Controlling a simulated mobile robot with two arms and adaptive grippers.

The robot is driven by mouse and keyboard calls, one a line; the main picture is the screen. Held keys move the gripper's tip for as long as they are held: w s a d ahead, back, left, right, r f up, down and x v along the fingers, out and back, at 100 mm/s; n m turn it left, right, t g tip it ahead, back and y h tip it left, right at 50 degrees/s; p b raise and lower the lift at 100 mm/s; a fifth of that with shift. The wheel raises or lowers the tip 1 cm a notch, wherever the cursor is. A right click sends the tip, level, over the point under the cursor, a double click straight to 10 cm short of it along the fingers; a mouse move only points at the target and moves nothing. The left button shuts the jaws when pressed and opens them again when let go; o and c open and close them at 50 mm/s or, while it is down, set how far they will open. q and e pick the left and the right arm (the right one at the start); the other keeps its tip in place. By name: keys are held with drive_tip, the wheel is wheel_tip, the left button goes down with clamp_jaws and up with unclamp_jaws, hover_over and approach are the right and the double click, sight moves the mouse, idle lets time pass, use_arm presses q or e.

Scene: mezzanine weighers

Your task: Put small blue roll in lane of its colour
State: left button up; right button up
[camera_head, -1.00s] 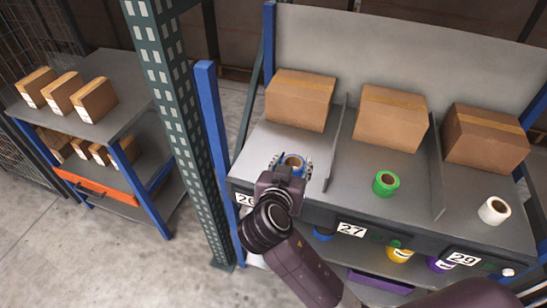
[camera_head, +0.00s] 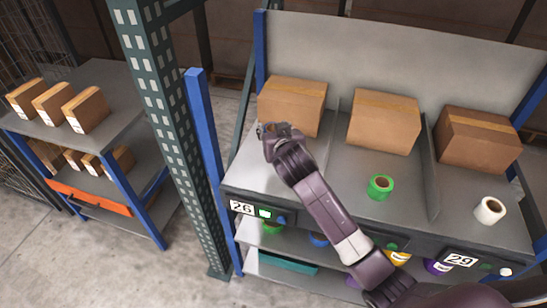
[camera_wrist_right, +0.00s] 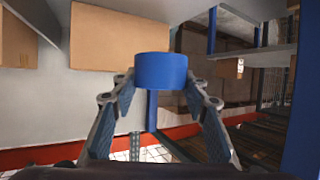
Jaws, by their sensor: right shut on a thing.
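The small blue roll (camera_wrist_right: 161,70) sits between the fingertips of my right gripper (camera_wrist_right: 160,82) in the right wrist view. In the head view, my right gripper (camera_head: 274,130) is in front of the left cardboard box over the left lane (camera_head: 247,168); the blue roll is hardly visible there. A green roll (camera_head: 380,187) stands in the middle lane (camera_head: 345,175), and a white roll (camera_head: 490,210) in the right lane (camera_head: 455,190). The left lane's front carries the number 26 and a lit green display. My left gripper is not in view.
Cardboard boxes (camera_head: 293,103) stand at the back of each lane, with low dividers (camera_head: 430,170) between lanes. More rolls (camera_head: 437,266) lie on the shelf below. A green post (camera_head: 170,130) and blue upright (camera_head: 205,150) stand left. My arm hides part of the front edge.

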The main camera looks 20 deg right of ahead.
wheel_tip(320, 180, down, 12)
drive_tip(key=shift+r, duration=0.25)
drive_tip(key=shift+f+b, duration=0.15)
drive_tip(key=shift+b, duration=0.2)
drive_tip(key=o, duration=1.2)
drive_tip(key=shift+c, duration=0.2)
drive_tip(key=shift+r, duration=0.2)
drive_tip(key=v, duration=1.2)
